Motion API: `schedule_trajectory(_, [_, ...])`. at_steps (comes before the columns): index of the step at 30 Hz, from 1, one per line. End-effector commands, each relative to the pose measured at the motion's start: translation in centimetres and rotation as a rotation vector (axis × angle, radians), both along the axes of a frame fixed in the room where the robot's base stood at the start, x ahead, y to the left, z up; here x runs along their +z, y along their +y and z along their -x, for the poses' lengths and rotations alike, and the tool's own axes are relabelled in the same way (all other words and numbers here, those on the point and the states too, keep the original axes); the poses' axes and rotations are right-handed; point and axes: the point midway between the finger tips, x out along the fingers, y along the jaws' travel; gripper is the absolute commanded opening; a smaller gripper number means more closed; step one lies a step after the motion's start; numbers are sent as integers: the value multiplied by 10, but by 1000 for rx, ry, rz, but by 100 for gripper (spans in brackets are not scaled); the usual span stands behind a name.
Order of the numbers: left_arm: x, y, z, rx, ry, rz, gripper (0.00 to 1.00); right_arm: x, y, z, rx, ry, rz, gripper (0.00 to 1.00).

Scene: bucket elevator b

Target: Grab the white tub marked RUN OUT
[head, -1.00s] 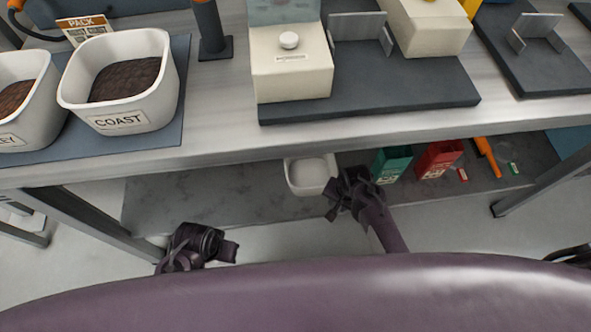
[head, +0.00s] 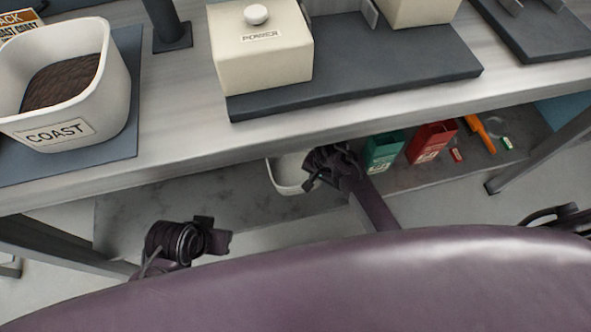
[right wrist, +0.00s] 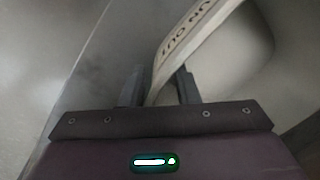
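The white tub (head: 287,178) stands on the lower shelf, partly hidden by the table edge and my right gripper. In the right wrist view its label, reading RUN OUT upside down, shows on the tub's wall (right wrist: 190,45). My right gripper (head: 318,168) is at the tub's right side. In the right wrist view its two fingers (right wrist: 160,86) are apart, with the tub's wall reaching down between them; a gap shows, so it does not look clamped. My left gripper (head: 222,240) hangs left of the tub, away from it; its fingers are not clear.
A green box (head: 384,152) and a red box (head: 431,143) stand right of my right gripper on the lower shelf (head: 160,208). An orange tool (head: 480,132) lies farther right. The table top (head: 185,110) overhangs the shelf, carrying the COAST tub (head: 100,90) and a cream box (head: 262,60).

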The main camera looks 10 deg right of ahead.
Motion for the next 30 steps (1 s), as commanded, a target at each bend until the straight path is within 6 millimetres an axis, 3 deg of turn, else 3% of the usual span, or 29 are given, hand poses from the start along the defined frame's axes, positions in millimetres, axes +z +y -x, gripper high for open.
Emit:
schedule_trajectory(8, [0,-2,-1,-4,-13,7,36,-3,0,-1,0,-1,0,28])
schedule_trajectory(15, [0,-2,-1,-4,-11,7,36,-3,0,0,0,-1,0,0])
schedule_trajectory(30, [2,-2,0,-2,-8,5,36,1,1,-1,0,-2,-1,0])
